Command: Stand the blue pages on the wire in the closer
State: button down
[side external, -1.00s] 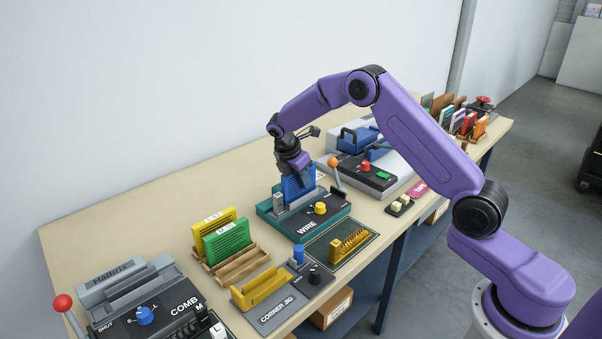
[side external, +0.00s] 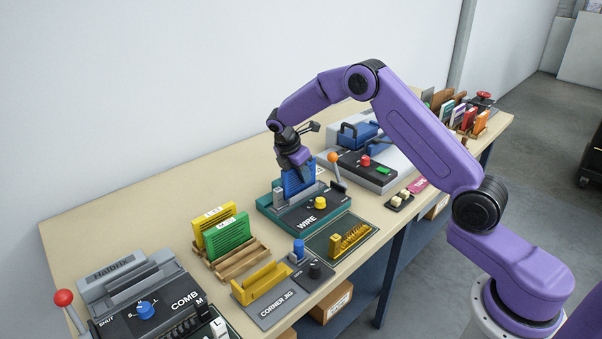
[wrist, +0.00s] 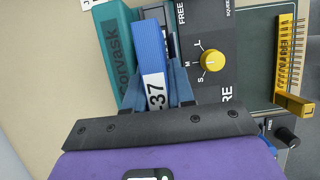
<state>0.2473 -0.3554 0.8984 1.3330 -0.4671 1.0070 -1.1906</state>
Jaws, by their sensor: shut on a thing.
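The blue pages (side external: 296,180) stand on edge at the slot of the wire closer (side external: 325,212), a teal and dark machine marked WIRE with a yellow knob (side external: 320,202). My gripper (side external: 297,168) is above the closer, shut on the top of the blue pages. In the wrist view the blue pages (wrist: 150,55) carry a label ending in 37 and lie between my fingers (wrist: 157,98). The closer's teal body (wrist: 118,55) is beside them. The wire itself and the pages' lower edge are hidden.
Yellow and green pages (side external: 222,232) stand in a wooden rack on the left. A corner jig (side external: 265,290) and a dark tray with a yellow comb-like piece (side external: 345,237) are in front. An orange-knobbed lever (side external: 335,165) rises close by on the right of my gripper.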

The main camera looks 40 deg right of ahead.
jog(key=shift+f, duration=0.6)
dwell(0.6)
jog(key=c, duration=1.2)
grip_release()
jog(key=shift+c, duration=0.2)
jog(key=shift+r, duration=0.1)
jog(key=shift+v, duration=5.1)
jog(key=shift+a+r, duration=0.2)
jog(key=shift+r, duration=0.05)
